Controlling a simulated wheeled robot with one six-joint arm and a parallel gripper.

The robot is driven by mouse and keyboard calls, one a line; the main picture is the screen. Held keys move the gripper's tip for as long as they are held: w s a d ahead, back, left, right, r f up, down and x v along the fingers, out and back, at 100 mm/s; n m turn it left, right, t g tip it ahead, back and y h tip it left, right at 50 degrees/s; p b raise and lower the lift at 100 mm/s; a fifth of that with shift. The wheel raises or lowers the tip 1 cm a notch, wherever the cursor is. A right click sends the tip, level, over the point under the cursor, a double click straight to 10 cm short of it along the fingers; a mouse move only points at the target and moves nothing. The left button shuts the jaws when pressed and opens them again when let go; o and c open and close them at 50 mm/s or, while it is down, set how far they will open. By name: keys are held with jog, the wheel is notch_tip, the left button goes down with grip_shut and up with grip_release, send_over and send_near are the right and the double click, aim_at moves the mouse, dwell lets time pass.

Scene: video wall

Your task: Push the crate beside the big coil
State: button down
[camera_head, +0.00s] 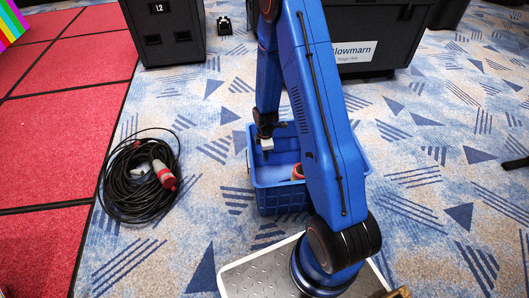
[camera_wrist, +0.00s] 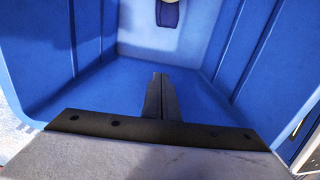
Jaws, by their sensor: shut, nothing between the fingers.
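The blue crate (camera_head: 278,198) stands on the carpet, partly hidden behind my blue arm. The big coil (camera_head: 120,185) of black cable, with a red and white plug, lies on the carpet to its left, with a strip of bare carpet between them. My gripper (camera_head: 267,155) points down at the crate's left part, inside or just over its opening. In the wrist view my gripper (camera_wrist: 160,78) is shut and empty, with the crate's blue walls (camera_wrist: 100,35) around it. I cannot tell whether the fingers touch a wall.
A small red-orange thing (camera_head: 298,171) shows in the crate. Red floor panels (camera_head: 50,140) lie left of the coil. Black cases stand behind, one marked L2 (camera_head: 165,35) and one with a white label (camera_head: 395,50).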

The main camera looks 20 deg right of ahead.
jog(key=a+f, duration=0.4)
jog(key=shift+w+f, duration=0.4)
jog(key=shift+w, duration=0.05)
jog(key=w+a, duration=0.4)
jog(key=a, duration=1.2)
jog(key=w+a, duration=0.3)
jog(key=a, duration=1.3)
jog(key=shift+w, duration=0.35)
